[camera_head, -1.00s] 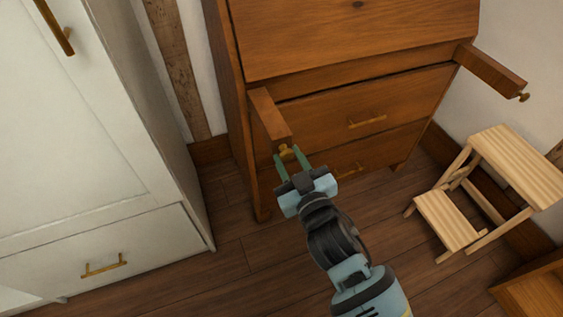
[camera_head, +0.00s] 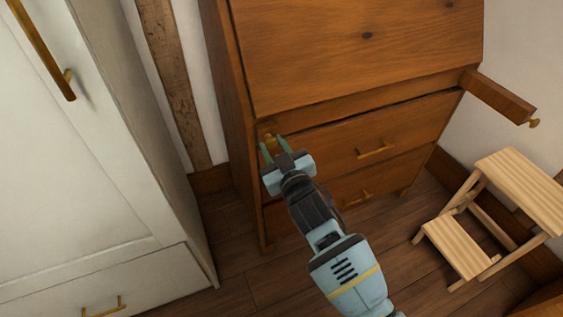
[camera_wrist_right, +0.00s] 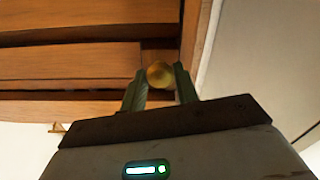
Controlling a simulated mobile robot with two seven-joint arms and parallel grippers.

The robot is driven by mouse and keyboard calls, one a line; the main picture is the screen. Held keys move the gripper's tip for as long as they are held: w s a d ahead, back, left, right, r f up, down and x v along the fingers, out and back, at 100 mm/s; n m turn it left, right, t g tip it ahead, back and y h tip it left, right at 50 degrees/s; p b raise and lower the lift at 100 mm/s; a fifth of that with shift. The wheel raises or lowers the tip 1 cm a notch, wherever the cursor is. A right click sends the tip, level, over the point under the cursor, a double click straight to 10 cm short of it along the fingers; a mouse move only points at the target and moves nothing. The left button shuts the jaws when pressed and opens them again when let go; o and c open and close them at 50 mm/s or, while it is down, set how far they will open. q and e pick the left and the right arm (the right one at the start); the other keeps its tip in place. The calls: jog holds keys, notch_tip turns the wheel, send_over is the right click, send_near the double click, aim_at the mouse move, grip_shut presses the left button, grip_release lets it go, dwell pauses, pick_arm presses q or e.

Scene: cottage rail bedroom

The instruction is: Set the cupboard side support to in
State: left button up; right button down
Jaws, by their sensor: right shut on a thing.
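The wooden cupboard (camera_head: 350,55) has a slanted front and drawers below it. Its left side support (camera_head: 266,131) sits pushed in, nearly flush with the cupboard's front. The right side support (camera_head: 499,96) sticks out from the front, with a small brass knob (camera_head: 534,123) on its end. My right gripper (camera_head: 273,147) is at the left support, its green fingers around the brass knob, which also shows between the fingertips in the right wrist view (camera_wrist_right: 159,74). The gripper is shut on this knob. My left gripper is not in view.
A white wardrobe (camera_head: 75,150) with brass handles stands close on the left. A light wooden step stool (camera_head: 462,248) stands on the floor at the right. Some dark plank floor (camera_head: 240,285) is clear before the cupboard.

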jog(key=shift+x, duration=0.95)
jog(key=shift+r, duration=0.15)
jog(key=c, duration=1.5)
grip_release()
jog(key=o, duration=0.4)
jog(key=shift+w, duration=0.2)
jog(key=shift+o, duration=0.2)
jog(key=shift+s, duration=0.1)
